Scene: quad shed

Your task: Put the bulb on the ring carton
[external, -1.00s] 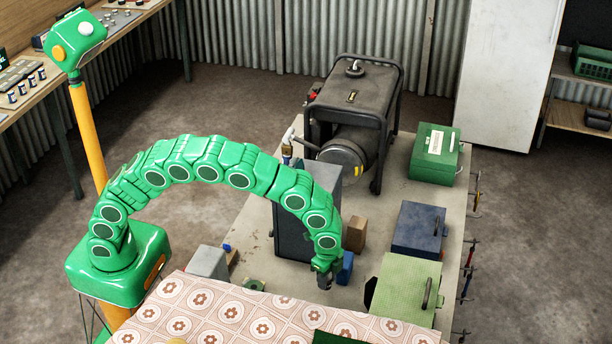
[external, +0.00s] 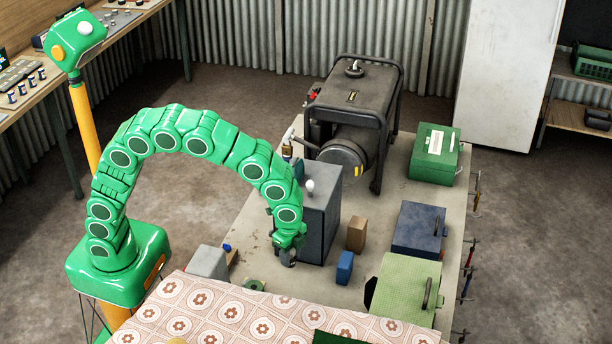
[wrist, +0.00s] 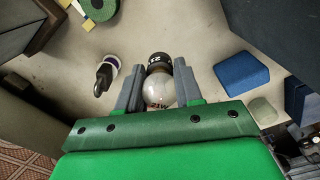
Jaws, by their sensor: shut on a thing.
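My gripper (external: 288,262) is above the workbench, just in front of the tall grey box. In the wrist view its fingers (wrist: 158,92) are shut on a clear round bulb (wrist: 158,103) marked 21W, with a dark cap (wrist: 160,60) at its far end. In the external view the bulb is hard to make out in the gripper. No carton is clearly labelled as the ring carton. A small blue box (external: 345,268) and a brown carton (external: 356,234) stand to the right of my gripper. The blue box also shows in the wrist view (wrist: 242,74).
The tall grey box (external: 322,218) stands close beside my gripper, with a small white rounded thing (external: 310,187) at its top. A generator (external: 352,105) is behind. A green roll (external: 254,285) and a grey box (external: 208,262) are to the left; toolboxes (external: 418,228) are to the right.

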